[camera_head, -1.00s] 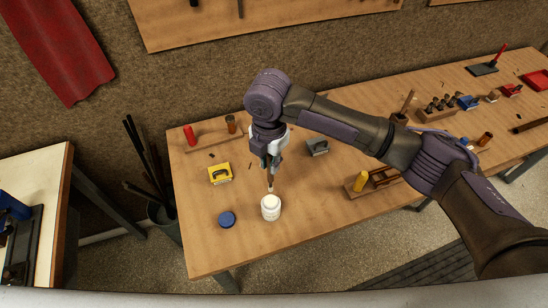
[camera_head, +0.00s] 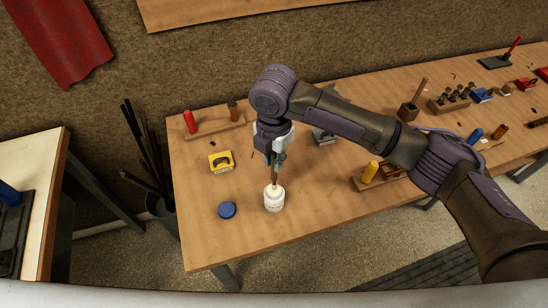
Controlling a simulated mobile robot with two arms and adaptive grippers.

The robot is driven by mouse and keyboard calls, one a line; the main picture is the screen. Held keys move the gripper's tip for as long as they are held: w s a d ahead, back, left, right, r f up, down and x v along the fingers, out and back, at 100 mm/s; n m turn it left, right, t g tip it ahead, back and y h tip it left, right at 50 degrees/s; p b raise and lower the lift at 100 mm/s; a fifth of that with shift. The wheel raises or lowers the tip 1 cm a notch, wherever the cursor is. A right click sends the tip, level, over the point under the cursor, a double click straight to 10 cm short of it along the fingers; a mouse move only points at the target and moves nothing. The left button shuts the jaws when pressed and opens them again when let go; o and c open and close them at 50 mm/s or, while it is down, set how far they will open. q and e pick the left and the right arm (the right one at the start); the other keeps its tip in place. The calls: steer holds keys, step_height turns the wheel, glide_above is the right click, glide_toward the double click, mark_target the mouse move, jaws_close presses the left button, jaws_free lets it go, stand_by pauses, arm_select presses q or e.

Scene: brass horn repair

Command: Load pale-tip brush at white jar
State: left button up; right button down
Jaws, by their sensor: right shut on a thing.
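The white jar (camera_head: 273,202) stands upright and open on the wooden table, near its front left part. Its blue lid (camera_head: 227,210) lies flat on the table to the left. My right gripper (camera_head: 275,160) is above the jar, pointing down, shut on the brush (camera_head: 274,178). The brush hangs roughly upright with its lower end at the jar's mouth; its tip is not visible and seems to be inside the jar. My left gripper is not in view.
A yellow block (camera_head: 221,162) lies on the table left of my right gripper. A rack with a red-handled tool (camera_head: 190,122) is behind. A grey block (camera_head: 323,136) is partly behind my right arm. The table's front edge is close to the jar.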

steer(key=shift+f, duration=0.5)
stand_by(0.8)
steer(key=shift+s+f, duration=0.1)
steer(key=shift+f, duration=0.05)
stand_by(1.8)
steer(key=shift+p, duration=0.35)
step_height(320, 180, up, 7)
steer(key=p, duration=0.7)
stand_by(0.5)
